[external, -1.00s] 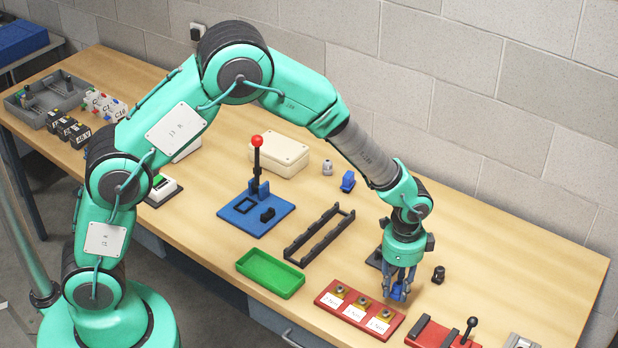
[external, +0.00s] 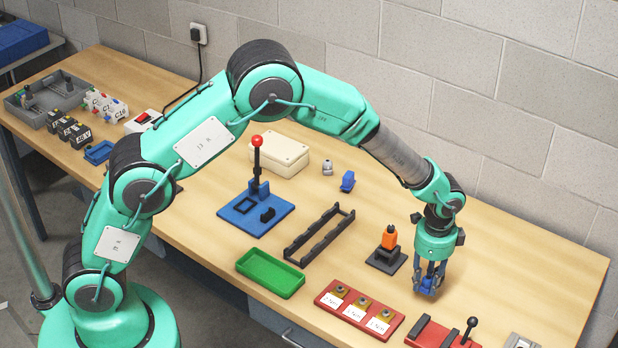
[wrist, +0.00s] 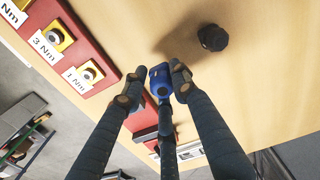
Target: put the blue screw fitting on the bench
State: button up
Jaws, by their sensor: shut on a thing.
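The blue screw fitting (wrist: 160,78) is between the fingertips of my gripper (wrist: 157,86) in the wrist view, with its round blue end showing. In the external view my gripper (external: 430,285) points down over the right part of the bench (external: 510,265), right of the red block with labels. The fitting shows there as blue between the fingers (external: 431,279). My gripper is shut on it. The fingers hide part of it, and I cannot tell whether it touches the bench top.
A black knob-like part (wrist: 212,37) stands close by on the bench. An orange piece on a black base (external: 389,238) is left of my gripper. The red labelled block (external: 345,322) and a red fixture with a black lever (external: 440,335) are nearer the front edge.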

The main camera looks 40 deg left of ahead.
send_over(448, 294)
jog(key=shift+f+b, duration=0.35)
jog(key=shift+f+b, duration=0.3)
jog(key=shift+f, duration=1.45)
jog(key=shift+f, duration=0.15)
jog(key=o, duration=1.1)
jog(key=shift+o, duration=0.2)
notch_tip(448, 294, up, 12)
jog(key=p, duration=0.1)
jog(key=shift+p, duration=0.35)
